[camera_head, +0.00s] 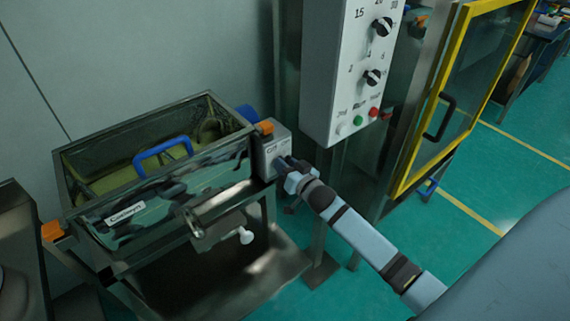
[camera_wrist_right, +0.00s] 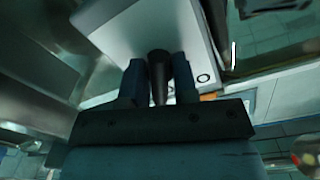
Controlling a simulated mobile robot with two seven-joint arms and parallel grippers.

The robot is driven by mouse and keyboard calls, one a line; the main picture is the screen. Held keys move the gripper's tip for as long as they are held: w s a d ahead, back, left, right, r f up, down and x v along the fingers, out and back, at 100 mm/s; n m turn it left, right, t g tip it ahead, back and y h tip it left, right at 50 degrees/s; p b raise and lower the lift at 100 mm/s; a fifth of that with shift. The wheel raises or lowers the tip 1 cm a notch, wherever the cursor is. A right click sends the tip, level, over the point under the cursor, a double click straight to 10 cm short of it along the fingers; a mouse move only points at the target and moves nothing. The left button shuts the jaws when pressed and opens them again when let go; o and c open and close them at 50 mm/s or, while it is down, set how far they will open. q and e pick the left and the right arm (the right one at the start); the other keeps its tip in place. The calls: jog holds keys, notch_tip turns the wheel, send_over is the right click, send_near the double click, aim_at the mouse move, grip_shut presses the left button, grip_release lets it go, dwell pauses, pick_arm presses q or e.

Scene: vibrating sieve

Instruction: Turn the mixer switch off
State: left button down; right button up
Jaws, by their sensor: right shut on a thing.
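The mixer's grey switch box (camera_head: 271,146) stands at the right end of the glass-sided mixer tank (camera_head: 124,212) in the head view. My right gripper (camera_head: 286,166) reaches in from the lower right and is at the front of this box. In the right wrist view, the box's pale face (camera_wrist_right: 125,28) fills the upper middle. A dark switch knob (camera_wrist_right: 158,78) sits between my two fingers, which are shut on it. The fingers hide the knob in the head view, and its exact turn position is hard to read. My left gripper is out of view.
A white control panel (camera_head: 345,90) with black dials and red and green buttons hangs above and right of the box. A yellow-framed glass door (camera_head: 405,160) is farther right. A blue handle (camera_head: 163,152) shows at the tank. Open green floor lies at the right.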

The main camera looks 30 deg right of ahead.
jog(key=shift+r+n, duration=0.1)
jog(key=shift+n, duration=0.4)
jog(key=shift+n+p, duration=0.65)
jog(key=shift+n, duration=1.55)
jog(key=n, duration=0.2)
jog(key=shift+n+p, duration=0.3)
jog(key=shift+p, duration=0.05)
jog(key=shift+n, duration=1.7)
jog(key=o, duration=0.9)
